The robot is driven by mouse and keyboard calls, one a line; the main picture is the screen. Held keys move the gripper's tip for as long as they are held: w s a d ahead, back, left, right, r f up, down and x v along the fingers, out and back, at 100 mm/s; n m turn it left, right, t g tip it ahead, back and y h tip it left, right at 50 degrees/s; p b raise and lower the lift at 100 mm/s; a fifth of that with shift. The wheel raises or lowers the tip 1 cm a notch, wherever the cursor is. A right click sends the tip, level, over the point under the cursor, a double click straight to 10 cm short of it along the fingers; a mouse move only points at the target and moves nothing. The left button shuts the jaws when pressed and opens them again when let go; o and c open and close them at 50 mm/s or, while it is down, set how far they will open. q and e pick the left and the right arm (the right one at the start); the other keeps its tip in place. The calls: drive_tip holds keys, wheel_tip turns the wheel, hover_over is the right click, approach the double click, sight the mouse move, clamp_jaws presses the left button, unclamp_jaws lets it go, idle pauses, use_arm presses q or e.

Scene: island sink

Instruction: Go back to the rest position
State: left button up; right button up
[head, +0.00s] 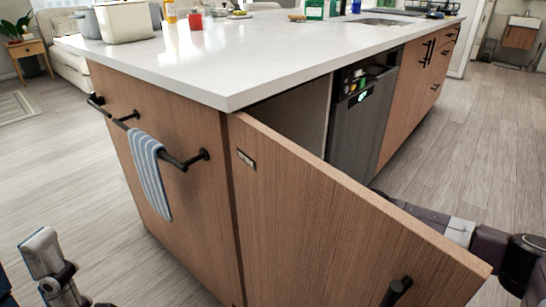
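The wooden kitchen island (160,200) fills the middle of the head view. A wooden door panel (330,220) at its near corner stands open, with a black handle (397,291) low on its outer face. Part of my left gripper (52,265) shows at the lower left edge, apart from the island; its fingertips are not clear, so I cannot tell if it is open or shut. My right arm comes in from the lower right and passes behind the open door, which hides its end. The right gripper does not show.
A striped towel (151,174) hangs on a black rail (176,163) at the island's left side. The white countertop (245,60) holds a white container (124,20), a red cup (195,20) and other items at the back. The floor (75,185) on the left is clear.

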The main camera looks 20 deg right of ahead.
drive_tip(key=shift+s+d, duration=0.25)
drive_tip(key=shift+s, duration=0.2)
